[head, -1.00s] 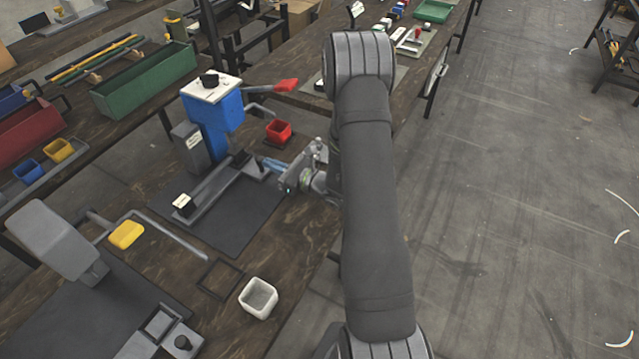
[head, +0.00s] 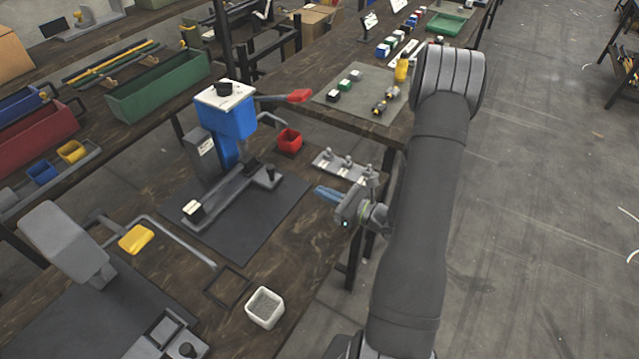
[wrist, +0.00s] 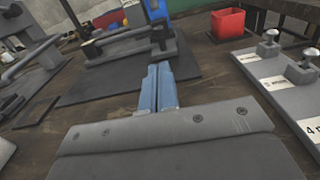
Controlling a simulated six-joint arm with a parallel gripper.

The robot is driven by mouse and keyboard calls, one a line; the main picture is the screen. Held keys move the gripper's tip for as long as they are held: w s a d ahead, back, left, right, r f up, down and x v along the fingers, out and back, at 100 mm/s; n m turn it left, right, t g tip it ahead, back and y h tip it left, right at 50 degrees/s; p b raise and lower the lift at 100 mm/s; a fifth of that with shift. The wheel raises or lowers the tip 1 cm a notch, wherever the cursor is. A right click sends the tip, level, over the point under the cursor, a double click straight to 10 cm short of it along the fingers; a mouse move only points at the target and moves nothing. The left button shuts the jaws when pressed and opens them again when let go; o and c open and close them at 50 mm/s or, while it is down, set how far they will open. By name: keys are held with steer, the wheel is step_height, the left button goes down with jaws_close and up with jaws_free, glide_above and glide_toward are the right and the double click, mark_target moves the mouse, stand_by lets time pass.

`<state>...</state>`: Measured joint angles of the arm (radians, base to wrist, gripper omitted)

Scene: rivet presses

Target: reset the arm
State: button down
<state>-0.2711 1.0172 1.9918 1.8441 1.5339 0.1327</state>
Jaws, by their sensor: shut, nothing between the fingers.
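My gripper (head: 327,195) has blue fingers pressed together with nothing between them. In the head view it hangs over the right edge of the wooden bench (head: 190,280), just right of the dark mat (head: 262,228) and in front of the grey plate with knobs. The wrist view shows the closed fingers (wrist: 158,88) pointing toward the blue press. The blue rivet press (head: 228,122) with a white top and red-handled lever (head: 299,96) stands on the mat, left of and apart from my gripper.
A grey plate with several knobs (head: 325,160) lies close beyond my gripper. A red bin (head: 289,141) stands behind it, and a white cup (head: 264,307) is near the front edge. The floor at right is open.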

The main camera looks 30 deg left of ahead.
mark_target(274, 170)
steer(key=shift+d, duration=0.1)
stand_by(0.3)
steer(key=a, duration=1.4)
